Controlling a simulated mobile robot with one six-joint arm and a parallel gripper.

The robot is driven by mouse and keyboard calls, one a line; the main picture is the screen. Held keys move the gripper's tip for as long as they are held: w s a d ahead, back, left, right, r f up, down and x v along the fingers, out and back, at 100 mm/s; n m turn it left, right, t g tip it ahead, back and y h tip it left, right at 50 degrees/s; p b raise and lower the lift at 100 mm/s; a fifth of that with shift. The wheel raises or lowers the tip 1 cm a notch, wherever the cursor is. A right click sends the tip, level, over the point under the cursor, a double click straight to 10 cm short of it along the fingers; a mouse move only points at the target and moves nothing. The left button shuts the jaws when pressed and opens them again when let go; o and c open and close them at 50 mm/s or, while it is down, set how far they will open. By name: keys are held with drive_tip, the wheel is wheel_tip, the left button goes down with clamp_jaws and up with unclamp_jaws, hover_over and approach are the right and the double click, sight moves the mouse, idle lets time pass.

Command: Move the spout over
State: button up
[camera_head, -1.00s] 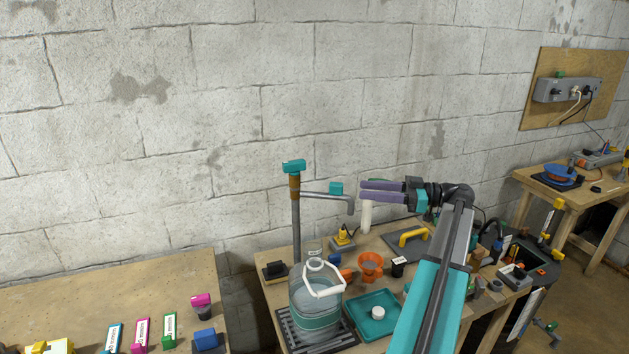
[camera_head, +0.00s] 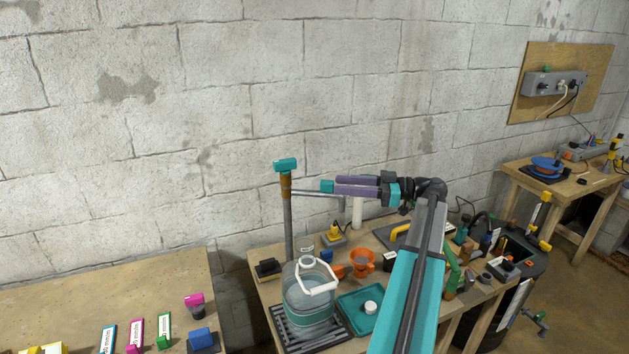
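The spout (camera_head: 308,193) is a thin grey pipe running right from the upper part of an upright post (camera_head: 289,230) with a teal top. A teal block (camera_head: 327,186) sits on the spout near its outer end. My gripper (camera_head: 336,185) points left with its two purple fingers at this block. The block's left end shows past the fingertips; the rest is hidden by them. I cannot tell whether the fingers press on it. A clear jug (camera_head: 307,312) with a white handle stands below and left of the spout's end.
The jug stands on a dark slatted grate (camera_head: 338,337). A teal tray (camera_head: 350,302) with a white round piece is to its right. An orange funnel (camera_head: 362,262) and a yellow-topped item (camera_head: 335,235) are behind. The space above the bench left of the post is clear.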

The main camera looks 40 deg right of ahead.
drive_tip(key=p+x, duration=0.3)
drive_tip(key=x, duration=0.6)
drive_tip(key=shift+w+a, duration=0.15)
clamp_jaws()
